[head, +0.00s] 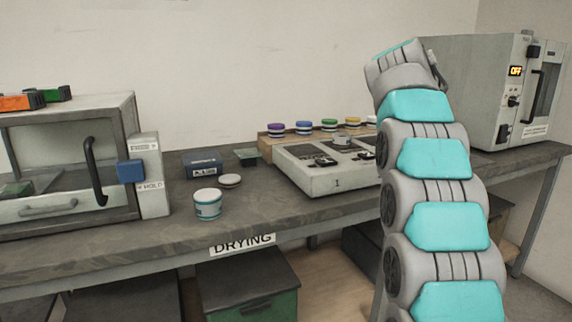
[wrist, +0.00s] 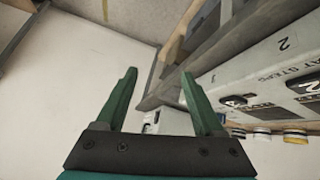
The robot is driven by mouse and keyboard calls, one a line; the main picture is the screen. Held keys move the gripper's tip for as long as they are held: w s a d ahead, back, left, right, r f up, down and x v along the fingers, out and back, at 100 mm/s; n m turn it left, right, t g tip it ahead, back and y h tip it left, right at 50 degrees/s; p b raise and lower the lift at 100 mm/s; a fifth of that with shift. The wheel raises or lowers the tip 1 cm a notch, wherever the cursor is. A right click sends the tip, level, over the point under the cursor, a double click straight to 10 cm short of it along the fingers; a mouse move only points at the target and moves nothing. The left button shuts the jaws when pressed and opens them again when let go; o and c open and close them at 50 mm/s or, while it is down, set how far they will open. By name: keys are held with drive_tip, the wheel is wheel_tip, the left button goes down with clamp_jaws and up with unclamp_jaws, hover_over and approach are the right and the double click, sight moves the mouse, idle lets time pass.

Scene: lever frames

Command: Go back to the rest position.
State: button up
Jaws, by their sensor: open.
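My gripper (wrist: 155,100) shows in the wrist view with its two green fingers spread apart and nothing between them. Behind the fingers are a pale wall and the edge of the bench, seen at a steep tilt. In the head view my arm rises in the right half, with grey and teal links, and its upper end is bent near the wall. The gripper's fingers cannot be made out in the head view.
The bench (head: 290,220) carries a glass-fronted cabinet (head: 70,160) at left, a white jar (head: 208,204), a blue box (head: 203,164), a grey control panel (head: 325,178) and several coloured-lid jars. An oven (head: 500,90) reading OFF stands at right.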

drive_tip(key=s+a+f+n+g+y, duration=0.1)
drive_tip(key=s+a+f, duration=0.6)
drive_tip(key=s, duration=0.8)
drive_tip(key=s+a+f+n+g+y, duration=0.2)
drive_tip(key=s+a+f+n, duration=0.3)
drive_tip(key=s+f, duration=0.7)
drive_tip(key=s+a+f+n+g+y, duration=0.2)
drive_tip(key=s+a+f, duration=0.7)
drive_tip(key=s, duration=0.9)
drive_tip(key=shift+s+a+f+n+y, duration=0.25)
drive_tip(key=shift+f+n+y, duration=0.35)
drive_tip(key=shift+n+y, duration=0.4)
drive_tip(key=shift+c, duration=0.2)
